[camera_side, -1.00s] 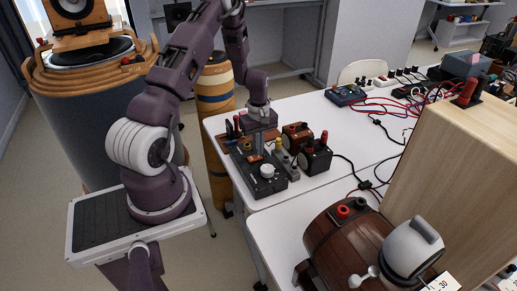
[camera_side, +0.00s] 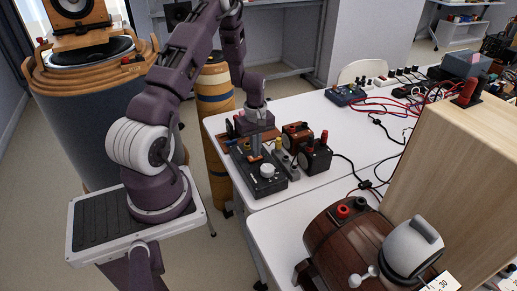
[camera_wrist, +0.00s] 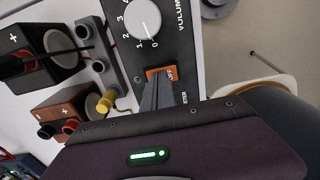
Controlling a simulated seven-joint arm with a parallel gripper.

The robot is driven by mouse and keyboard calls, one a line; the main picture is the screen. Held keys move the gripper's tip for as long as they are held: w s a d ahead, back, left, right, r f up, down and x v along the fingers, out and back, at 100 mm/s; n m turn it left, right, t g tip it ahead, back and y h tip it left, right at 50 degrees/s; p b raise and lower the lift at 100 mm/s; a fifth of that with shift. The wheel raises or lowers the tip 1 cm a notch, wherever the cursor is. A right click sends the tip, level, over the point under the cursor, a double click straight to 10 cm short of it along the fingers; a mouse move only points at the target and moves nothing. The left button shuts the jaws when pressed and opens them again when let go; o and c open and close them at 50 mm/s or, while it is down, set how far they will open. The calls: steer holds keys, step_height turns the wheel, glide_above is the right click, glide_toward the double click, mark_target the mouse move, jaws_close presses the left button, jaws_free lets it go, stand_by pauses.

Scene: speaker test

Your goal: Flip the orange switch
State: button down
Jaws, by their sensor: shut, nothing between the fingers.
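The orange switch (camera_wrist: 160,73) sits on a black control box (camera_wrist: 178,45), below a white volume knob (camera_wrist: 142,18). The word OFF shows on its right part. My gripper (camera_wrist: 158,83) is shut and empty, with its fingertips right at the lower edge of the switch; I cannot tell if they touch it. The fingers hide part of the switch's lower side. In the side view, my gripper (camera_side: 256,153) points down over the black box (camera_side: 266,187), behind the knob (camera_side: 267,170).
Beside the box stand a grey terminal strip (camera_wrist: 92,50) with a yellow plug (camera_wrist: 105,103), a black block (camera_wrist: 50,45) and a brown block (camera_wrist: 62,115) with red and black terminals. The white table (camera_side: 222,122) has its edge close by. Cables lie toward the back right.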

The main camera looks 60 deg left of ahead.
steer(key=shift+s+r, duration=0.15)
steer(key=shift+s, duration=0.05)
steer(key=shift+r, duration=0.1)
step_height(320, 180, up, 14)
steer(key=w, duration=0.2)
stand_by(0.4)
